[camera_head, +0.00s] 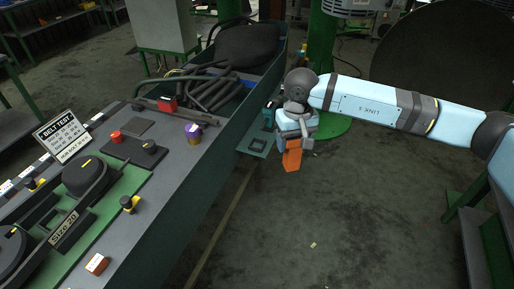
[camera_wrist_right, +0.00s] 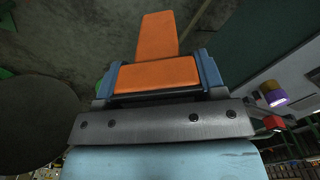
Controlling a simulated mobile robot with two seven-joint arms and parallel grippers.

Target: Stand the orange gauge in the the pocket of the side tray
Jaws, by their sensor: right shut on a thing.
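My right gripper (camera_head: 291,141) is shut on the orange gauge (camera_head: 292,159), which hangs below the fingers in the head view. In the right wrist view the gauge (camera_wrist_right: 156,35) sits between the two blue fingers of the gripper (camera_wrist_right: 160,72), its narrower part pointing away from the palm. The side tray (camera_head: 243,146) is a small green shelf on the bench's right side, just left of the gripper. Its dark square pocket (camera_head: 257,146) is visible. The gauge is apart from the tray, to its right in the picture. My left gripper is not in view.
The bench (camera_head: 172,178) runs along the left, with a purple and yellow cylinder (camera_head: 193,132), a red block (camera_head: 167,104) and a belt rig on it. A green post (camera_head: 321,50) stands behind my right arm. The floor below the gauge is mostly clear.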

